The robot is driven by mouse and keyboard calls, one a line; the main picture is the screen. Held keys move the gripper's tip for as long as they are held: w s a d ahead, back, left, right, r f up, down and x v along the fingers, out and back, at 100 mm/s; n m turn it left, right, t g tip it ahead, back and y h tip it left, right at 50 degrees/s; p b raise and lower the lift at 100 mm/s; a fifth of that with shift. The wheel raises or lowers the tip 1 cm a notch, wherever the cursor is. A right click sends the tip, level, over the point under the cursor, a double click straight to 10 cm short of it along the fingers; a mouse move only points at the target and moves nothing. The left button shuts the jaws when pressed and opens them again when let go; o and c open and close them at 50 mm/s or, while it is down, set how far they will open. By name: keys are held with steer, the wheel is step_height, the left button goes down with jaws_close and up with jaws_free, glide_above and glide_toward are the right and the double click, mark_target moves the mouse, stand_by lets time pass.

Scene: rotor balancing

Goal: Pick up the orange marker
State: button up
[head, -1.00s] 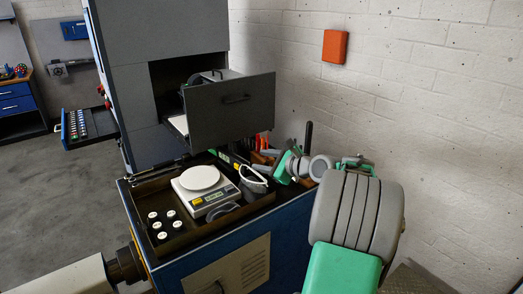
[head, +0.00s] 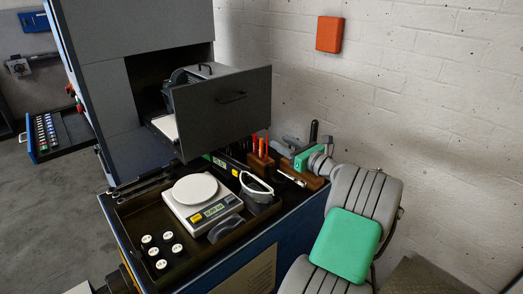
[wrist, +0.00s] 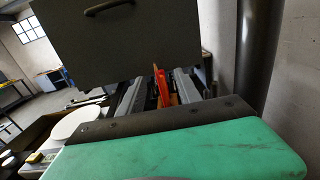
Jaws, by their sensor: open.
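Orange and red markers (head: 262,147) stand upright in a wooden holder (head: 261,164) at the back right of the bench in the head view. In the wrist view, an orange-red marker (wrist: 162,86) shows beyond my fingers, in the gap between them. Which one is the orange marker is hard to tell at this size. My gripper (head: 285,146) is open, with its grey fingers pointing toward the holder from the right. Nothing is seen between the fingers in their grip; contact with the marker cannot be made out.
A grey drawer front (head: 222,110) juts out above the bench, close over the holder. A second wooden block (head: 300,174) stands under my gripper. The wall is behind.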

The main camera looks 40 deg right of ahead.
mark_target(261, 153)
steer(key=f, duration=0.1)
steer(key=w+f, duration=0.1)
steer(key=f, duration=0.1)
steer(key=shift+w+a+f+p, duration=0.1)
steer(key=shift+w+a+p, duration=0.2)
steer(key=shift+a, duration=0.1)
steer(key=w+p, duration=0.1)
steer(key=w, duration=0.5)
steer(key=shift+w+f, duration=0.1)
steer(key=shift+w, duration=0.15)
jaws_close()
